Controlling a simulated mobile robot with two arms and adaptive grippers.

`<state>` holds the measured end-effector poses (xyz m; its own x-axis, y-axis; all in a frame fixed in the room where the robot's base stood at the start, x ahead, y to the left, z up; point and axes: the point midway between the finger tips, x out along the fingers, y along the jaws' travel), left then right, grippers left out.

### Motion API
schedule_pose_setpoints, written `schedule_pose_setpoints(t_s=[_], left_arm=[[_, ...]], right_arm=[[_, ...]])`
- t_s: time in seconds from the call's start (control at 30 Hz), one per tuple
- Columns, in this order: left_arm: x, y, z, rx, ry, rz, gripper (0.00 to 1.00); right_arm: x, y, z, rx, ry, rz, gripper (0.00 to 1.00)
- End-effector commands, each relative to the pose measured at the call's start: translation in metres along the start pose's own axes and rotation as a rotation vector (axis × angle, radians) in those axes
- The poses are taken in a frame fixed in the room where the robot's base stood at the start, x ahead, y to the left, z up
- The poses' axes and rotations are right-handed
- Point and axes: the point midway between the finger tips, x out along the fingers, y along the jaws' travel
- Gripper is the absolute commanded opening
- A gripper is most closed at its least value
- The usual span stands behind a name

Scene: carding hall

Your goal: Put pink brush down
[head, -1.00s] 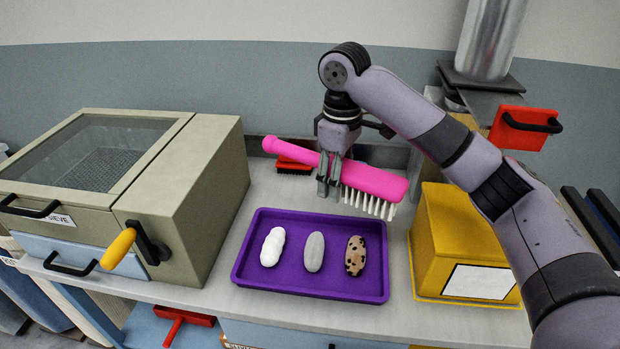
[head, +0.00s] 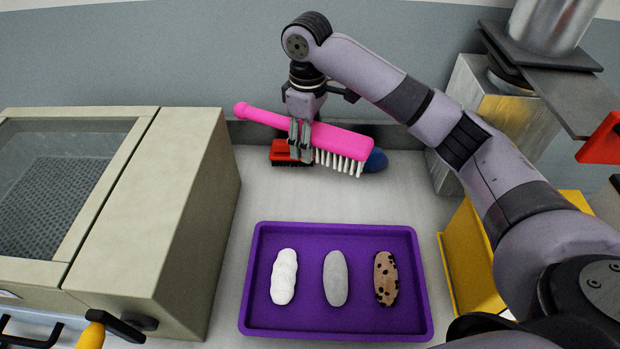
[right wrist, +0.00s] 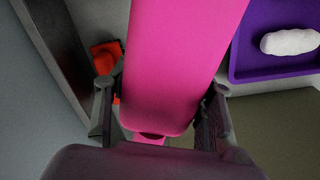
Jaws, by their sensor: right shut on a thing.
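The pink brush (head: 340,139) has a long pink handle and pale bristles that point down. My right gripper (head: 300,152) is shut on it near where the handle meets the head. The brush is held in front of the back edge of the worktop, its handle end to the left and slightly higher. In the right wrist view the pink brush (right wrist: 180,60) fills the space between the two fingers. Whether its bristles touch the worktop is hard to tell; it seems to be above it. My left gripper is not in view.
A red brush (head: 283,152) and a blue thing (head: 377,160) lie behind the pink brush. A purple tray (head: 335,228) with three oblong pieces stands in front. A beige sieve box (head: 185,200) is at left, a yellow box (head: 470,255) at right. Bare worktop (head: 400,200) lies between.

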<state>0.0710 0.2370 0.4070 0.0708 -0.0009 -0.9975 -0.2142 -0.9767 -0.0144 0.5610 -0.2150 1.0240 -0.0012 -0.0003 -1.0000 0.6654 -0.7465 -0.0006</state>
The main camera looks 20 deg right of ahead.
Motion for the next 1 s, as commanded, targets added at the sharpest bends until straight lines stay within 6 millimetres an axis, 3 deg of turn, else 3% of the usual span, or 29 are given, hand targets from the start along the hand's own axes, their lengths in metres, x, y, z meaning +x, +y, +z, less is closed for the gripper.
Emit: schedule_pose_setpoints(t_s=[0.1, 0.3, 0.47, 0.73, 1.0], left_arm=[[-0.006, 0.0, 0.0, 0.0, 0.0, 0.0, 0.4], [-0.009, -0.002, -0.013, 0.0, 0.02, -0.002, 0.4], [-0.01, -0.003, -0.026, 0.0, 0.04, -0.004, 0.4], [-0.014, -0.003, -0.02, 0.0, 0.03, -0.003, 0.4], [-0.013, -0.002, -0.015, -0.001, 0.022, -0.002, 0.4]], right_arm=[[0.031, 0.0, 0.001, 0.001, -0.004, -0.001, 0.27], [0.072, 0.001, 0.001, 0.001, -0.002, 0.001, 0.27], [0.086, 0.001, 0.0, 0.001, 0.0, 0.001, 0.27], [0.122, 0.001, 0.0, 0.002, -0.001, 0.001, 0.27], [0.128, 0.001, 0.0, 0.0, 0.002, 0.002, 0.27]])
